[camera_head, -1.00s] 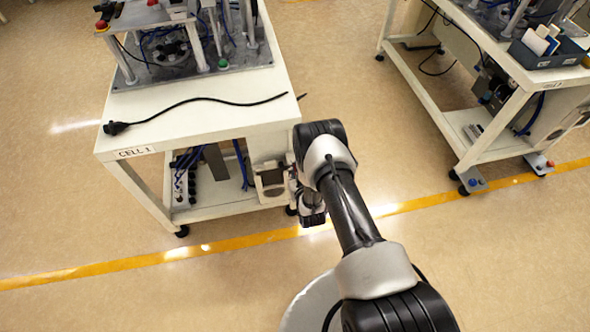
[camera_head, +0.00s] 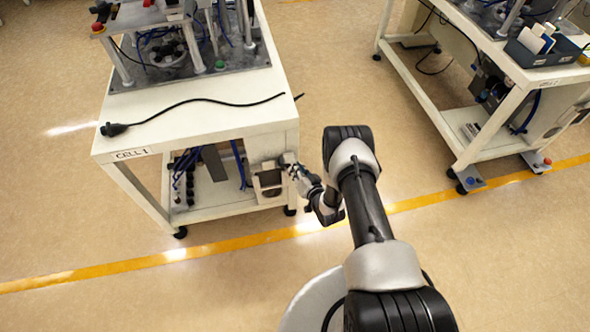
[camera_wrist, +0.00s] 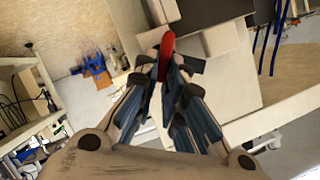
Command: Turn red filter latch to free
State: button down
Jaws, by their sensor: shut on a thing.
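The red latch (camera_wrist: 167,50) shows in the wrist view as a narrow red piece at the tips of my gripper (camera_wrist: 162,72). The fingers are shut on it from both sides, and their tips hide its lower part. In the head view my gripper (camera_head: 293,169) is at the right side of the CELL 1 bench, beside a light box with a dark opening (camera_head: 269,180). The latch itself cannot be made out in the head view.
The CELL 1 bench (camera_head: 200,135) carries a machine on its top, with a black cable (camera_head: 190,103) lying in front of it. A second bench (camera_head: 480,62) stands at the right. Open floor (camera_head: 340,80) lies between the benches.

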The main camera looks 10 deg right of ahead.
jog(key=m+t+y, duration=0.1)
jog(key=m, duration=0.2)
jog(key=f+m+t+y, duration=0.1)
jog(key=m, duration=0.2)
jog(key=d+f+m+y, duration=0.1)
jog(key=m, duration=0.1)
jog(key=shift+d+f+m+t+y, duration=0.1)
jog(key=shift+m+t+y, duration=0.3)
dwell(0.4)
jog(key=c, duration=1.7)
grip_release()
jog(key=shift+s, duration=0.15)
jog(key=v, duration=1.1)
jog(key=shift+s+d, duration=0.15)
jog(key=shift+s, duration=0.25)
